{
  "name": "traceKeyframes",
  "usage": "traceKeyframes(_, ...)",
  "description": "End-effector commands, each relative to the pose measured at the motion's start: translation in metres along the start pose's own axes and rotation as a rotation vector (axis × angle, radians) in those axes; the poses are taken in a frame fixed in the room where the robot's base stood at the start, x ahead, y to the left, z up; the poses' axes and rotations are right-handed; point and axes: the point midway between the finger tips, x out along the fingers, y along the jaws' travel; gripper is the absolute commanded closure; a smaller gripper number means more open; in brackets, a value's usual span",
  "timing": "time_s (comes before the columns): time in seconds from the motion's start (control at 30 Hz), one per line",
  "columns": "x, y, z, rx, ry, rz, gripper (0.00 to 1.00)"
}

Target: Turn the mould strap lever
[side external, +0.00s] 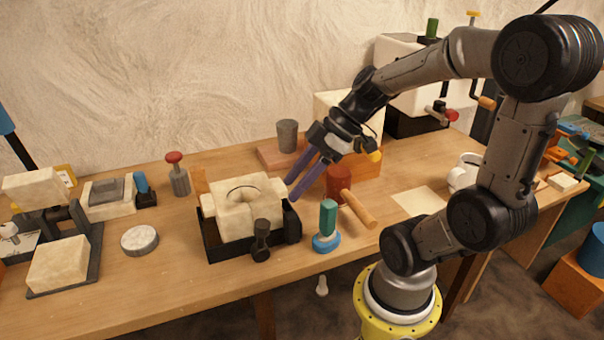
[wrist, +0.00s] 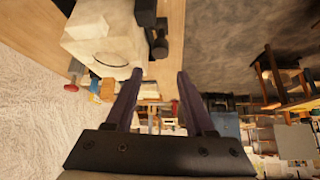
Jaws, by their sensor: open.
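A cream plaster mould (side external: 245,215) in two halves, with a round opening on top, sits in a black tray (side external: 216,250). A black knobbed lever-like part (side external: 261,240) stands at the tray's front, and a black rounded part (side external: 292,225) is at its right end. I cannot tell which is the strap lever. My gripper (side external: 291,188) has purple fingers and is open and empty. It points down and left beside the mould's right end. In the wrist view the mould (wrist: 100,38) is upper left, beyond the open fingers (wrist: 159,73); black parts (wrist: 159,46) show at its edge.
A grey cup (side external: 288,136) is behind. Bare table shows between disc and tray.

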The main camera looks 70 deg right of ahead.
Motion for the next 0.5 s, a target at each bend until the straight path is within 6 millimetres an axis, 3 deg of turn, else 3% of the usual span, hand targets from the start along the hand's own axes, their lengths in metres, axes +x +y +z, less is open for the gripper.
traceKeyframes(0.2,-0.016,0.0,0.0,0.0,0.0,0.002,0.46)
traceKeyframes(0.5,-0.018,0.0,0.0,-0.001,0.0,0.0,0.46)
